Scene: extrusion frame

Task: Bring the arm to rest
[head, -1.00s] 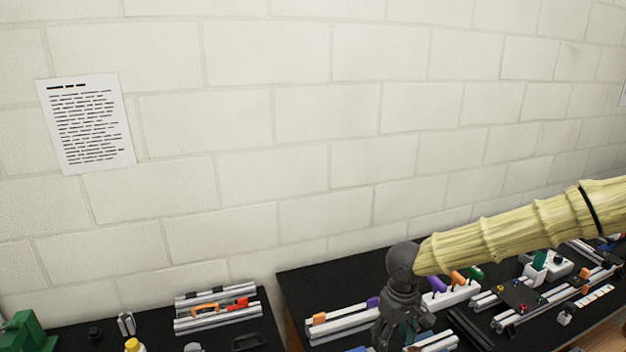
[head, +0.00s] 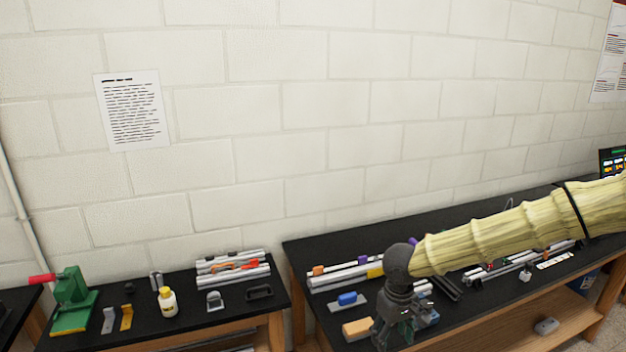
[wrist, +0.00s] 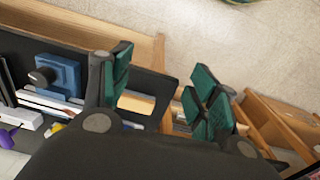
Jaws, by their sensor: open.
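My arm, in a pale yellow ribbed sleeve, reaches in from the right in the head view. Its dark gripper (head: 393,332) hangs downward over the front left part of the right bench (head: 300,258). In the wrist view my gripper (wrist: 160,95) has its two green-padded fingers spread apart with nothing between them. Below the fingers lie the bench's front edge and a tan block (wrist: 136,102). The gripper hides part of the bench top in the head view.
Aluminium rails (head: 340,277), a blue block (head: 348,299) and a tan block (head: 357,327) lie near the gripper. The left bench (head: 205,328) holds a green press (head: 72,297) and a yellow-white bottle (head: 167,301). A gap separates the benches. The space above them is clear.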

